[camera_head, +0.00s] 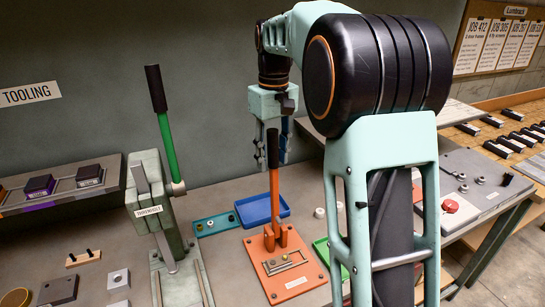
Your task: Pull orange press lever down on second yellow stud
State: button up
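The orange press has an upright orange lever (274,200) with a black handle (272,148), rising from an orange base plate (312,272). The lever stands nearly vertical. A small yellowish stud (285,257) shows on the plate inside a metal frame; a second stud cannot be told clearly. My gripper (271,145) points down over the press, its fingers apart on either side of the black handle in the picture. Whether the handle is between the fingers or in front of them I cannot tell; no contact is visible.
A green-levered press (168,145) stands left. Blue (262,208), teal (215,224) and green (322,248) trays lie around the orange press. My arm covers the right middle. A grey panel with a red button (450,206) is at right; small blocks lie front left.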

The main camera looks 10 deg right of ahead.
jog(key=shift+f, duration=0.2)
jog(key=shift+c, duration=0.3)
grip_shut()
jog(key=shift+s+a+b, duration=0.1)
jog(key=shift+s+b, duration=0.05)
jog(key=shift+b, duration=0.2)
